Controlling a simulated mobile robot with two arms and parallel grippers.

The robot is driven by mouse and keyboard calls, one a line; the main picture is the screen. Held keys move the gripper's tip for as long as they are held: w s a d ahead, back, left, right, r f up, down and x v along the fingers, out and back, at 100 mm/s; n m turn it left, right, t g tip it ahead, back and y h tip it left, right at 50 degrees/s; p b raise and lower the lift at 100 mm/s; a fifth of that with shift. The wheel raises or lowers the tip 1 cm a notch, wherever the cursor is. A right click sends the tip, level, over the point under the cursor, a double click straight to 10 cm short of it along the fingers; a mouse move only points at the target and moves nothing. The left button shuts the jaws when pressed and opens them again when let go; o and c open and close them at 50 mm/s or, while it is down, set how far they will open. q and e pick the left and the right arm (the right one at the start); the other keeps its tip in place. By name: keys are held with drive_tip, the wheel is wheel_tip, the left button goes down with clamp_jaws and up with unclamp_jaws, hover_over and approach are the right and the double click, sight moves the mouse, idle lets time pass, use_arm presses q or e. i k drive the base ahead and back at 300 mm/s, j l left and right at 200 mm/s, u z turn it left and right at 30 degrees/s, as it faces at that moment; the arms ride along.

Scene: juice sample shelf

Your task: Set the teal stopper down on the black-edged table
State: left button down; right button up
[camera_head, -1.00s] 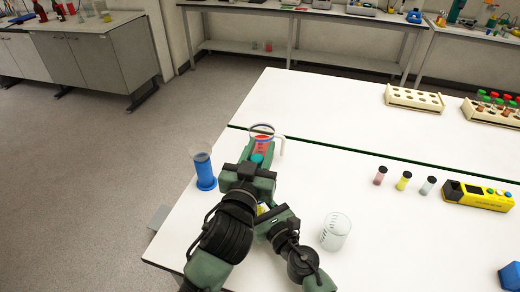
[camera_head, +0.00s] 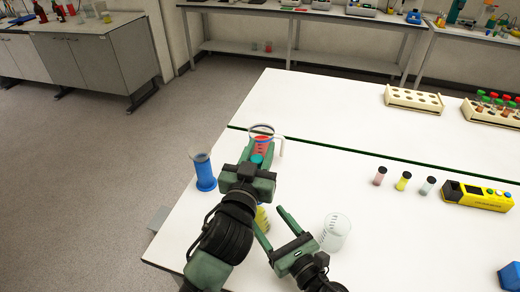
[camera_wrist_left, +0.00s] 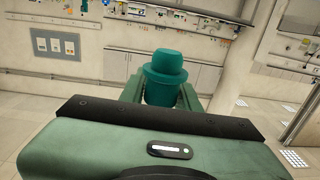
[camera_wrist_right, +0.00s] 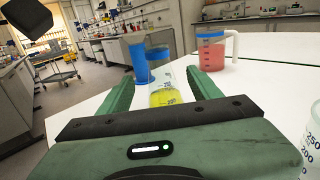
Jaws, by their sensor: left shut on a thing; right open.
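The teal stopper (camera_head: 257,158) is held between the fingers of my left gripper (camera_head: 256,156), above the white table (camera_head: 330,180). In the left wrist view the stopper (camera_wrist_left: 165,78) stands upright between the fingers, its wide rim and narrower top clear above them. My right gripper (camera_head: 268,217) is lower and nearer, open, with its fingers spread toward a clear vessel of yellow liquid (camera_head: 262,217).
A blue cylinder (camera_head: 205,173) stands near the table's left edge. A jug of red liquid (camera_head: 264,144) is just behind my left gripper. An empty beaker (camera_head: 335,232) stands right of my right gripper. Small vials and a yellow device (camera_head: 478,195) are farther right. The table's middle is mostly clear.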

sight(364, 228)
drive_tip(key=k+j, duration=0.2)
drive_tip(key=k, duration=0.3)
drive_tip(key=k+j, duration=0.2)
drive_tip(key=k, duration=0.25)
